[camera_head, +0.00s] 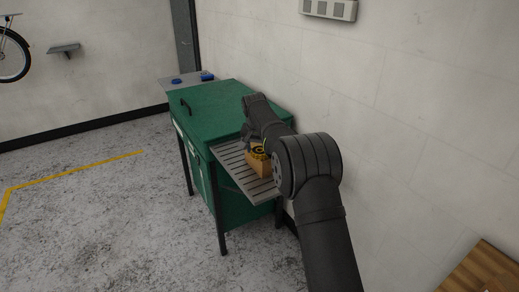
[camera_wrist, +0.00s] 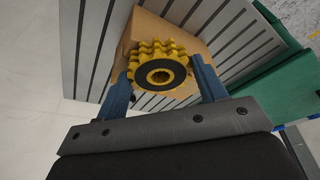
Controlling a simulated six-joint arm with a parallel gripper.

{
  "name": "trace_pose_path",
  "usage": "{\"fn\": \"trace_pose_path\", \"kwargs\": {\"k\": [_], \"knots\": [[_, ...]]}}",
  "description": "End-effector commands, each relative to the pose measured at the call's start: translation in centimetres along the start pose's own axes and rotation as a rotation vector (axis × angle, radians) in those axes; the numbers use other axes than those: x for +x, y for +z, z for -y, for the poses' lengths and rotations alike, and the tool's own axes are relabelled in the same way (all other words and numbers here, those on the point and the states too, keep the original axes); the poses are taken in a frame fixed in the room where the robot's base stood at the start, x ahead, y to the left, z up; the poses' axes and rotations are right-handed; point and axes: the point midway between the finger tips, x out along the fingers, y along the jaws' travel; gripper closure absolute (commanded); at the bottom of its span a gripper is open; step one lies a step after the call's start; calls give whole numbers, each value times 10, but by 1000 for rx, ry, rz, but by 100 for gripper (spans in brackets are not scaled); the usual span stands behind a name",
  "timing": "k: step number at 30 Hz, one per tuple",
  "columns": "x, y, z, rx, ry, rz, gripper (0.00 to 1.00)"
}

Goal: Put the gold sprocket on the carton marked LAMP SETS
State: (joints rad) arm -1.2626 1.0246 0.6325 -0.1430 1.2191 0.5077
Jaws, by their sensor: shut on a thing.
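The gold sprocket (camera_wrist: 158,66) has a black hub ring and sits between the two blue fingers of my gripper (camera_wrist: 162,85) in the wrist view. My gripper is shut on it. A brown carton (camera_wrist: 195,32) lies directly beyond the sprocket in that view; I cannot tell whether they touch. In the head view the sprocket (camera_head: 258,151) shows at the top of the carton (camera_head: 261,169), partly covered by my arm. The carton stands on a grey slatted shelf (camera_head: 232,165). No marking on the carton can be read.
The slatted shelf juts from a green cabinet (camera_head: 215,100) with a dark handle. A grey side shelf (camera_head: 180,82) behind it holds small blue items (camera_head: 207,76). A wall is close on the right. A wooden surface (camera_head: 485,272) is at lower right. The floor at left is clear.

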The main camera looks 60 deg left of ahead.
Motion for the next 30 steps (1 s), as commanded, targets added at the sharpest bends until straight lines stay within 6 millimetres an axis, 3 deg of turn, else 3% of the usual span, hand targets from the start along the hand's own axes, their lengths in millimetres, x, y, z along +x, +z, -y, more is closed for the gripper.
{"fn": "trace_pose_path", "kwargs": {"k": [11, 12, 15, 25, 30], "knots": [[4, 1, 0, 0, -1, -2, 71], [4, 1, 0, 0, 0, 0, 30], [4, 1, 0, 0, 0, -1, 14], [0, 0, 0, 0, -1, -2, 14], [-24, 0, 0, 0, -2, -3, 14]]}}
